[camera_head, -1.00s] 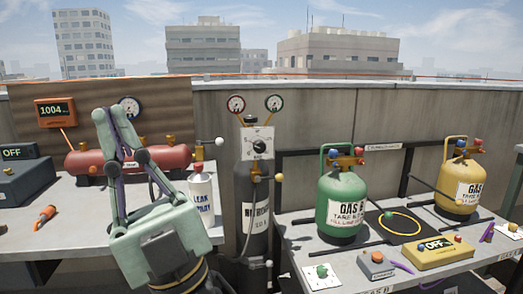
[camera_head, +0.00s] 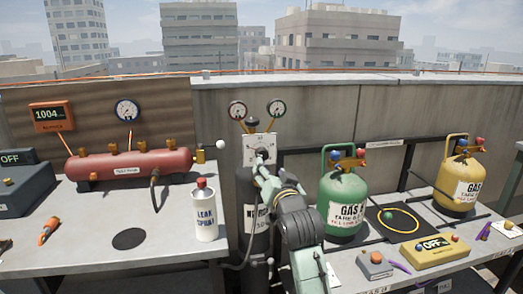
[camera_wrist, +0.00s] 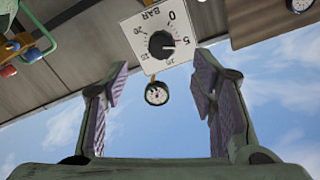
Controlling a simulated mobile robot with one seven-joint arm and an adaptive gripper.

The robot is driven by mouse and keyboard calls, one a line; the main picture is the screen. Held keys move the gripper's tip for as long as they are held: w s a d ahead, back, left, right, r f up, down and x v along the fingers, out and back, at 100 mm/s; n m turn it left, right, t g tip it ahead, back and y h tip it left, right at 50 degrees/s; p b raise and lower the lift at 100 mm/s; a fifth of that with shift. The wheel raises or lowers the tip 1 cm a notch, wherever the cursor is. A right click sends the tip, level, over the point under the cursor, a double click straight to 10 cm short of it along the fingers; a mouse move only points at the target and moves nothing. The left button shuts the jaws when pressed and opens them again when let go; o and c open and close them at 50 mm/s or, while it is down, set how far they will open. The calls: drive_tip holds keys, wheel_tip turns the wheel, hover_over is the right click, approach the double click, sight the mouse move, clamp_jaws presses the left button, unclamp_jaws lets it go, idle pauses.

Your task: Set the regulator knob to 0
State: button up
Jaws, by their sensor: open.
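The regulator knob (camera_wrist: 162,44) is black and round. It sits on a white square dial plate (camera_wrist: 139,20) marked BAR, with 0, 5 and higher numbers, in the wrist view, which is turned over. A small red mark on the knob's right side points close to the 5. In the head view the knob (camera_head: 261,153) sits on the plate above the dark cylinder (camera_head: 246,185). My gripper (camera_head: 262,172) is just in front of and below the knob there. In the wrist view my gripper (camera_wrist: 163,78) is open and empty, with the knob beyond and between its fingertips, apart from them.
Two gauges (camera_head: 237,111) (camera_head: 277,108) stand above the plate. A leak spray bottle (camera_head: 204,212) is left of the cylinder. A green gas bottle (camera_head: 342,195) stands close on the right. The left table's front is mostly clear.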

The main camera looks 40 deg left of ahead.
sight(263, 156)
drive_tip(key=p+x, duration=0.2)
drive_tip(key=x, duration=0.8)
drive_tip(key=shift+a, duration=0.15)
drive_tip(key=c, duration=1.1)
drive_tip(key=shift+c, duration=0.2)
